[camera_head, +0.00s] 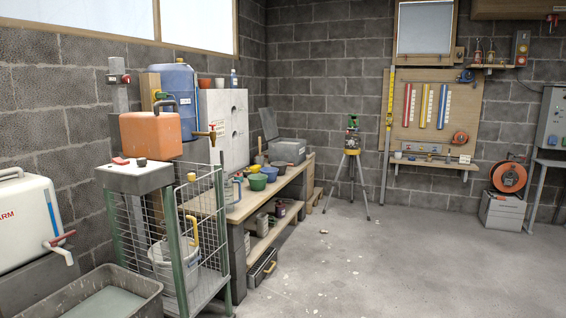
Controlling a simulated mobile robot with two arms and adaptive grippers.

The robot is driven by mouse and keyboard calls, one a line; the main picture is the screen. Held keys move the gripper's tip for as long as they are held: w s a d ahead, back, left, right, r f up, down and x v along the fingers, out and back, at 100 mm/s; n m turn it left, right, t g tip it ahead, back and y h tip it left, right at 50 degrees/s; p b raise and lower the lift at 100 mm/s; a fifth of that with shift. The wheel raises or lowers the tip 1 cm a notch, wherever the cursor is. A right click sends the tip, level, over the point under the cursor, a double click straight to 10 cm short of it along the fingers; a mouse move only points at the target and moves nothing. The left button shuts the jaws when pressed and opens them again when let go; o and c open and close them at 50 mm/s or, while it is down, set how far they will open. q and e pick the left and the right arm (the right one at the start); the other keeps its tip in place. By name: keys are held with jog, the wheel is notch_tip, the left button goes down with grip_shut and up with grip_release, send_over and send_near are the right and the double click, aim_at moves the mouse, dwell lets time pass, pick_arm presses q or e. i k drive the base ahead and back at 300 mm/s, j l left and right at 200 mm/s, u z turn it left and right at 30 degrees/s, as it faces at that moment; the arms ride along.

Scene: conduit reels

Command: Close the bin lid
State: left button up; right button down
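A grey bin (290,152) stands at the far end of the wooden workbench, near the back corner of the room. A flat grey panel that looks like its lid (268,124) stands raised and tilted at the bin's left side, so the bin looks open. The bin is small and distant, and I cannot make out its inside or the hinge. Neither of my grippers is in view.
The workbench (240,207) runs along the left wall with bowls, including a green bowl (258,182). A wire rack (203,215) and a grey trough (110,296) stand nearer. A tripod (349,180) stands right of the bin. The concrete floor (400,260) is mostly clear.

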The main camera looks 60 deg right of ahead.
aim_at(267, 116)
jog(key=z, duration=2.15)
